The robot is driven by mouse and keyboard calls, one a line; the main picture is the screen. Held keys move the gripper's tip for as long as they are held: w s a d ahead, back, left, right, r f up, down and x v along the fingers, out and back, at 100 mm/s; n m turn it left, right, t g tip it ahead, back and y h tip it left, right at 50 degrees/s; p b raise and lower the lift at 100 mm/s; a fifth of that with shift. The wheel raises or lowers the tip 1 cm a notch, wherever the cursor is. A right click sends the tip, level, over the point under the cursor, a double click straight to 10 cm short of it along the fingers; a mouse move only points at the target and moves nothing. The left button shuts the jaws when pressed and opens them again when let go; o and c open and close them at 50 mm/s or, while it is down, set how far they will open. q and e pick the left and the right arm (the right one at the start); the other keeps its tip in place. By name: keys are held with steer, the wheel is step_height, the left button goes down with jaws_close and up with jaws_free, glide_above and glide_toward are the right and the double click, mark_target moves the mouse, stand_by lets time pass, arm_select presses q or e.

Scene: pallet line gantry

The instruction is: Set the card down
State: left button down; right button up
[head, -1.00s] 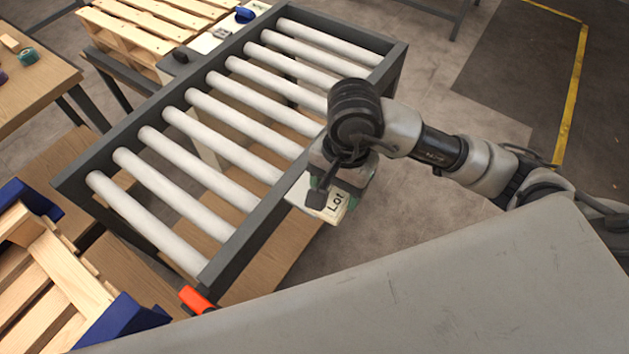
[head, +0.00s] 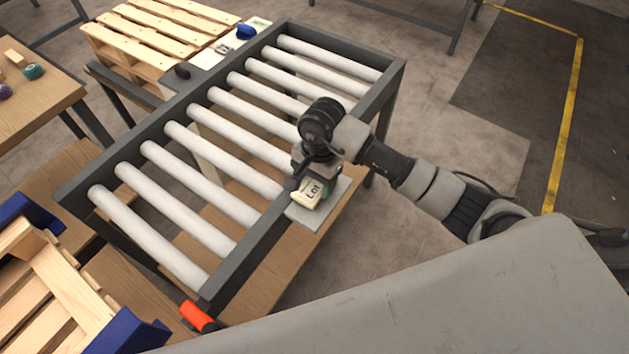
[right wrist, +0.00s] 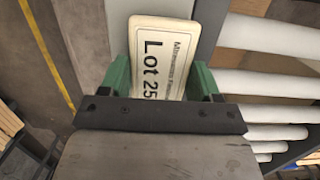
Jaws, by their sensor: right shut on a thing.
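The card (head: 312,193) is a cream block with a dark "Lot" print; in the right wrist view the card (right wrist: 160,50) reads "Lot 25". My right gripper (right wrist: 162,82) has green fingers on either side of the card and is shut on it. In the head view my right gripper (head: 318,180) points down beside the near long rail of the roller conveyor. A small grey plate (head: 312,216) lies under the card at that rail. I cannot tell whether the card touches the plate. My left gripper is not in view.
The roller conveyor (head: 245,252) has a dark frame and several white rollers. An orange-red piece (head: 196,316) sits at its near corner. A wooden pallet (head: 160,35) is at the back left, and a table (head: 35,105) with tape rolls is at the left. Floor is clear at right.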

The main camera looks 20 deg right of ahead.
steer(key=shift+f, duration=0.6)
steer(key=shift+f, duration=0.1)
steer(key=shift+f+b, duration=0.15)
steer(key=shift+b, duration=0.15)
steer(key=o, duration=0.9)
steer(key=shift+r+p, duration=0.3)
step_height(320, 180, up, 12)
steer(key=w+d+b, duration=0.1)
steer(key=shift+d, duration=0.2)
